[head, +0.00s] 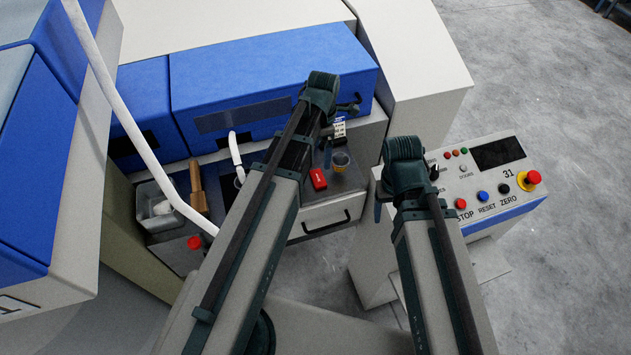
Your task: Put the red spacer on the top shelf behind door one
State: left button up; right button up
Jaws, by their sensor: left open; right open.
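A small red block (318,179), which looks like the red spacer, lies on the grey worktop (352,178) above a drawer. My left gripper (343,112) is open, beyond the block and near the front of the blue cover; its fingers are partly hidden by its own wrist. My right gripper (383,200) is open, right of the block beside the control panel, mostly hidden by its arm. Neither gripper touches the block. No open door or top shelf shows.
A small cup (341,160) and a printed label (339,130) are near the block. A grey bin (148,208), a wooden-handled tool (198,188) and a red knob (195,242) are at left. A control panel (470,190) stands right; a white pipe (128,125) crosses the left.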

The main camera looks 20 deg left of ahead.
pick_arm(q)
jog(key=b, duration=0.6)
send_over(319, 177)
jog(key=f, duration=0.6)
jog(key=shift+w+d+f, duration=0.15)
jog(key=shift+d+f, duration=0.15)
jog(key=f+b, duration=0.4)
jog(key=f, duration=0.1)
jog(key=shift+a+f+b, duration=0.1)
jog(key=shift+a+b, duration=0.15)
jog(key=shift+b, duration=0.15)
jog(key=c, duration=1.3)
